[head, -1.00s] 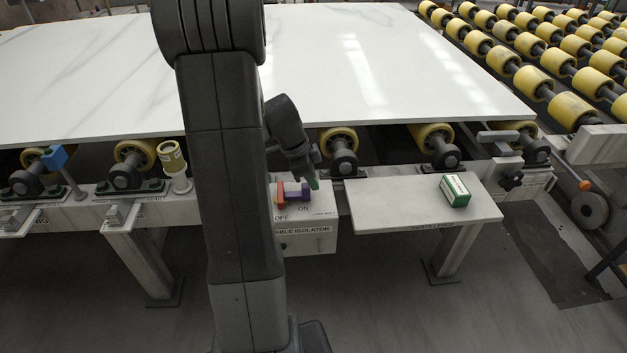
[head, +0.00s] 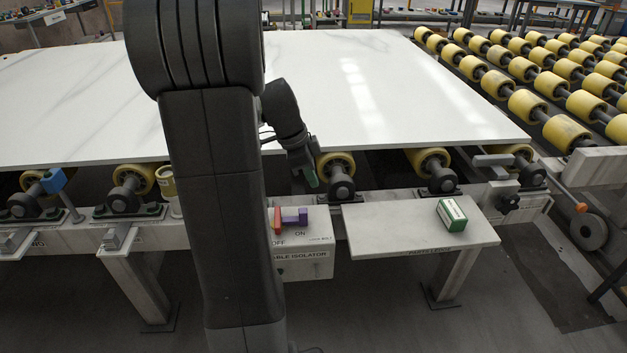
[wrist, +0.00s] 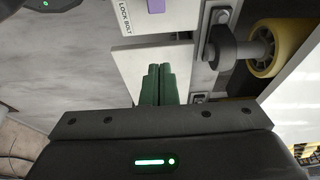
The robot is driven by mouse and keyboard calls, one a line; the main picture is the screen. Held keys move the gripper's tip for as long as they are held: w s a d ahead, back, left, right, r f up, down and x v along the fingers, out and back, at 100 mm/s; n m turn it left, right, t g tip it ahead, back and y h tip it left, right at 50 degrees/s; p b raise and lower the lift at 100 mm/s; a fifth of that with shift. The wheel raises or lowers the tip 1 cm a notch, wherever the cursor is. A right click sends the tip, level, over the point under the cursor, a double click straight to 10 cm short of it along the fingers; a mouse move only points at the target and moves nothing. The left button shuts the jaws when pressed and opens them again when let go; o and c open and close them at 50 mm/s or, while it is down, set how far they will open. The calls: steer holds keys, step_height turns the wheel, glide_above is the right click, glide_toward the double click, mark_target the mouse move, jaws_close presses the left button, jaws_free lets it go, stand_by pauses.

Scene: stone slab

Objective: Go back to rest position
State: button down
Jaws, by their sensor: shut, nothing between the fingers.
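My gripper (head: 313,181) is in the head view, just above and right of the isolator box, in front of the roller frame. Its green fingers (wrist: 158,84) are together and empty in the wrist view. The isolator box (head: 304,264) has ON and OFF marks on top. A purple piece (head: 295,217) and a red piece (head: 277,220) sit on it, apart from my gripper. A bit of the purple piece (wrist: 156,5) shows at the top of the wrist view. My arm hides part of the box's left side.
A shelf (head: 390,226) right of the isolator box bears a green and white box (head: 451,214). A large white stone slab (head: 400,95) lies on yellow rollers behind. A blue-topped post (head: 54,181) and a yellow cylinder (head: 167,181) stand at the left. More rollers (head: 535,105) fill the back right.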

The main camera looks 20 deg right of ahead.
steer(key=shift+f, duration=0.1)
steer(key=b+x, duration=0.1)
steer(key=x, duration=0.8)
steer(key=shift+s+d+f, duration=0.1)
steer(key=shift+d+f, duration=0.05)
steer(key=shift+f, duration=0.1)
steer(key=shift+d+r+p, duration=0.1)
steer(key=shift+r+p, duration=0.2)
steer(key=shift+p, duration=0.25)
steer(key=shift+f+p, duration=0.2)
steer(key=shift+p, duration=0.35)
steer(key=shift+f, duration=0.1)
steer(key=shift+d+f, duration=0.1)
steer(key=shift+d, duration=0.1)
steer(key=shift+a+b, duration=0.35)
steer(key=shift+b, duration=0.1)
steer(key=shift+a+b, duration=0.1)
steer(key=shift+b, duration=0.8)
